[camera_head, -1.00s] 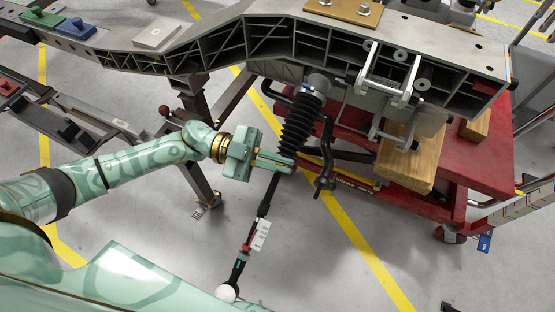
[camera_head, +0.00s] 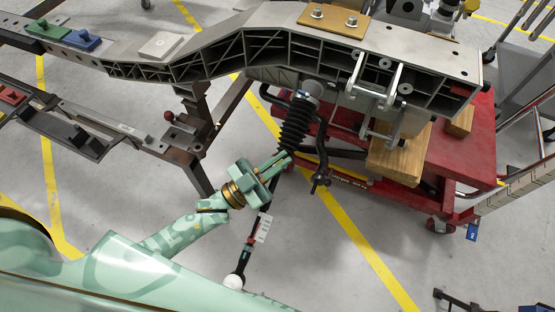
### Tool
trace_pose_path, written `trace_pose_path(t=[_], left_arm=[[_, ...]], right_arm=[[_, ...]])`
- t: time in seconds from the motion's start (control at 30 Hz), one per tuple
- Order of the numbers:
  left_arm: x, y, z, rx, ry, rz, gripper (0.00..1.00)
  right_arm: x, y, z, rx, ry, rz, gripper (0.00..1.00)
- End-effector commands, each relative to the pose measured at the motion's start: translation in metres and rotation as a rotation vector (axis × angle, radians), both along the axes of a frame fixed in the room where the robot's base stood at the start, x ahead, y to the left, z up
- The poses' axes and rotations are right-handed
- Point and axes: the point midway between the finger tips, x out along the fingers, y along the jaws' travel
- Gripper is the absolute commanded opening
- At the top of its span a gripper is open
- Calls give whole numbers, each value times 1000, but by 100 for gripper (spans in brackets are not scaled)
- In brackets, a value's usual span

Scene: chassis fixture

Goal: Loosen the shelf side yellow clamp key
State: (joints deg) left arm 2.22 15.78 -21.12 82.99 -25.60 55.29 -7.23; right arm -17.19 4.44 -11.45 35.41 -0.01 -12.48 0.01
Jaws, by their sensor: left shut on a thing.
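My left gripper (camera_head: 286,156) reaches up from the lower left. Its green fingers are shut at the lower end of a black ribbed bellows (camera_head: 295,128), on what looks like the black rod (camera_head: 263,208) below it. The exact contact is hidden by the fingers. The rod slants down to a white ball-like end (camera_head: 233,282) and carries a white tag (camera_head: 263,229). The bellows hangs under the grey chassis beam (camera_head: 215,62). I cannot make out a yellow clamp key. My right gripper is not in view.
A red cart (camera_head: 465,150) with wooden blocks (camera_head: 398,162) stands under the beam's right end. A curved black bar (camera_head: 321,150) hangs just right of my gripper. A fixture frame with a red knob (camera_head: 168,116) is at left. Floor at the lower right is mostly clear.

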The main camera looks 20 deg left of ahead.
Motion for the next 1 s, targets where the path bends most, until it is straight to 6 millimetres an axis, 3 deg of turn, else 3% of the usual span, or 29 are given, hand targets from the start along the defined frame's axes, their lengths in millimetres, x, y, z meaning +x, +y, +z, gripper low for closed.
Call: trace_pose_path(t=[0.4,0.97,1.0], left_arm=[[0,0,0,-87,3,186,0],[0,0,0,-102,1,216,0],[0,0,0,-101,1,215,9]], right_arm=[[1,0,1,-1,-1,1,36],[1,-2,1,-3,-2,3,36],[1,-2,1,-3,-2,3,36]])
